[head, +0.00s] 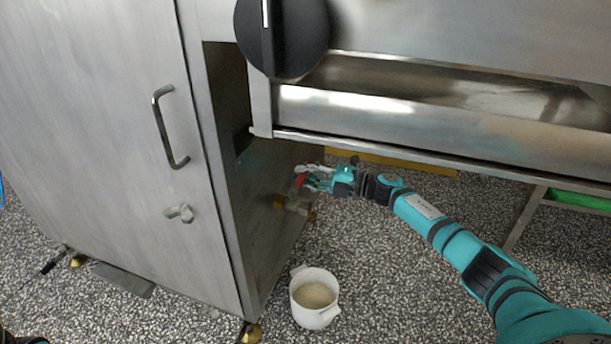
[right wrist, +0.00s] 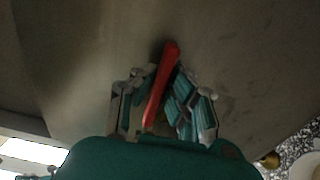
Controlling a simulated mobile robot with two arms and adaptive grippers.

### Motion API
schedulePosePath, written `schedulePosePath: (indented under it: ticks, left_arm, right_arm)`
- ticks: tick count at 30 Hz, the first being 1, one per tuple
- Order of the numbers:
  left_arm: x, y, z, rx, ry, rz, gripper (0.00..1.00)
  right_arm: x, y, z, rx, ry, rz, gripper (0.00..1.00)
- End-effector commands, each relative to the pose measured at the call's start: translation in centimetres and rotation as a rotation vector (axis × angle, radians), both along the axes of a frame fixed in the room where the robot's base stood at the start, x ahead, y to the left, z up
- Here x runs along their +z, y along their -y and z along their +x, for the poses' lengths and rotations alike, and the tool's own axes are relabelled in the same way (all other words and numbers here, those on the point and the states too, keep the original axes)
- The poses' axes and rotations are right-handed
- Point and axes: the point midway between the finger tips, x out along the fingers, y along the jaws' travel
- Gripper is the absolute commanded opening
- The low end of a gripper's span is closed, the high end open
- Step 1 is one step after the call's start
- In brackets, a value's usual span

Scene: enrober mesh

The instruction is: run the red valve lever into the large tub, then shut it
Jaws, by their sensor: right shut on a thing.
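The red valve lever (head: 300,180) sits on a brass valve (head: 294,205) low on the side of the steel cabinet. My right gripper (head: 310,178) reaches in from the right and is shut on the lever. In the right wrist view the lever (right wrist: 163,85) runs between the two fingers (right wrist: 160,105), slightly tilted. The white tub (head: 315,308) stands on the floor below the valve, with pale contents inside. I cannot make out a stream between valve and tub. My left gripper is not in view.
The steel cabinet (head: 95,130) with a handle (head: 168,127) fills the left. A steel trough (head: 440,125) overhangs my right arm. A green item (head: 582,201) lies on a low frame at right. The speckled floor (head: 390,290) is clear right of the tub.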

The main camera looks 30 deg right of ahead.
Motion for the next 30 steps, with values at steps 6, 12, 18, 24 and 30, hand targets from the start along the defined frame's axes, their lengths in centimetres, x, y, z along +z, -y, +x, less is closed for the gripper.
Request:
schedulePosePath:
  ticks: [6, 12, 18, 24, 30]
  left_arm:
    - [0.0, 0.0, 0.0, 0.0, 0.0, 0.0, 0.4]
    - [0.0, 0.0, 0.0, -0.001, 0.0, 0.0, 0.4]
    - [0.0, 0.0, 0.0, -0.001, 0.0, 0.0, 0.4]
    - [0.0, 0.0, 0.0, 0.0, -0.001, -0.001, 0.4]
    - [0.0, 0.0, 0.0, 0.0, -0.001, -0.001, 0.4]
  right_arm:
    - [0.0, -0.1, 0.0, 0.002, 0.0, 0.0, 0.0]
    - [0.0, -0.1, 0.0, 0.001, 0.001, -0.001, 0.32]
    - [0.0, -0.1, 0.0, 0.001, 0.001, -0.001, 0.35]
    - [-0.1, 0.6, -0.6, -0.001, 0.0, -0.001, 0.35]
    - [-0.2, 3.2, -3.2, -0.002, -0.003, -0.004, 0.35]
